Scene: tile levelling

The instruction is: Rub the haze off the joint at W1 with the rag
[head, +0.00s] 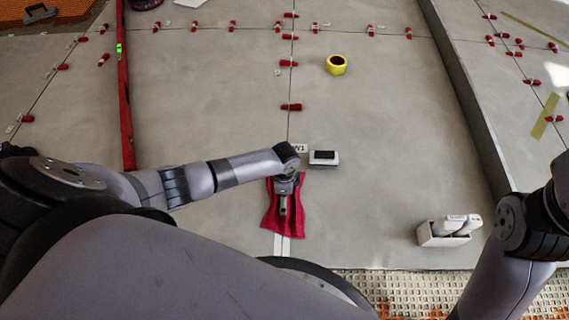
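The red rag (270,222) lies spread on the grey tiles across the joint, just below the W1 label (299,148). My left gripper (283,208) points down over the middle of the rag. Its fingers look close together, but I cannot tell whether they pinch the cloth. The joint (290,128) runs up from the label between two large tiles. The part under the rag and gripper is hidden. A pale strip (281,245) shows on the joint below the rag. My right arm is at the right edge, and its gripper is out of the picture.
A white block with a dark top (324,158) sits right of the label. A white caddy (440,236) stands at lower right. A yellow tape roll (337,65) and several red wedges lie farther back. A red level (124,90) lies at left. A raised edge (465,95) runs at right.

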